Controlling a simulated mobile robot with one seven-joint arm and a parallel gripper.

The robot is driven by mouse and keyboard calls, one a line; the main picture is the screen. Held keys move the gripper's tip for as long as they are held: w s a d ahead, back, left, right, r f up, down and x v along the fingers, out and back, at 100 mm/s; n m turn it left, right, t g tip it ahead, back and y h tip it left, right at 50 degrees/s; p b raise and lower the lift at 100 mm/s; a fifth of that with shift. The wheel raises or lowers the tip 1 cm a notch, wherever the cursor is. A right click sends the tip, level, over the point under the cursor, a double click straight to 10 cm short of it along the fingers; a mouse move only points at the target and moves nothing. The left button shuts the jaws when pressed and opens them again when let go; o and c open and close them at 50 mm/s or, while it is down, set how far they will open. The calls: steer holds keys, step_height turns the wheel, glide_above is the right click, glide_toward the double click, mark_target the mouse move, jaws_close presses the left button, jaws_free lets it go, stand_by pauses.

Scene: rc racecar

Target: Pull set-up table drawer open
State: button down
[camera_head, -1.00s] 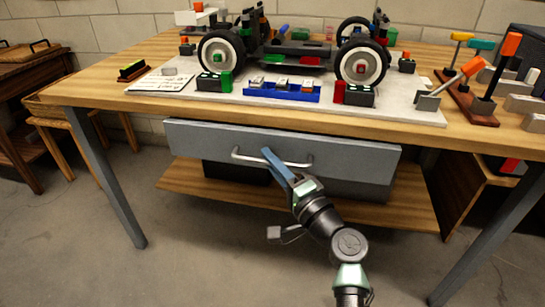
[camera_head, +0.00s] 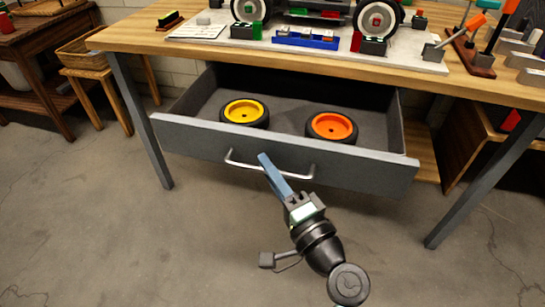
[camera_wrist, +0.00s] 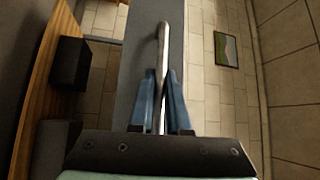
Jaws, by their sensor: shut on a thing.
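The grey set-up table drawer (camera_head: 290,158) stands well out from under the wooden table top, and its inside shows. Its silver bar handle (camera_head: 235,160) runs across the front. My gripper (camera_head: 264,160) is shut on the handle near its middle. In the wrist view the handle (camera_wrist: 173,35) passes between the two blue fingers of my gripper (camera_wrist: 161,90). A yellow-hubbed wheel (camera_head: 245,112) and an orange-hubbed wheel (camera_head: 331,126) lie flat in the drawer.
The table (camera_head: 125,39) carries a partly seen model car (camera_head: 315,15), a blue tray (camera_head: 306,40) and upright tools at right. Grey table legs stand either side of the drawer. A wooden stool with a basket (camera_head: 80,57) is at left. The floor in front is clear.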

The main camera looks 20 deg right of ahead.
steer(key=shift+s+a, duration=0.4)
steer(key=shift+s, duration=0.3)
steer(key=c, duration=0.9)
jaws_free()
steer(key=p+v, duration=0.2)
steer(key=v, duration=1.1)
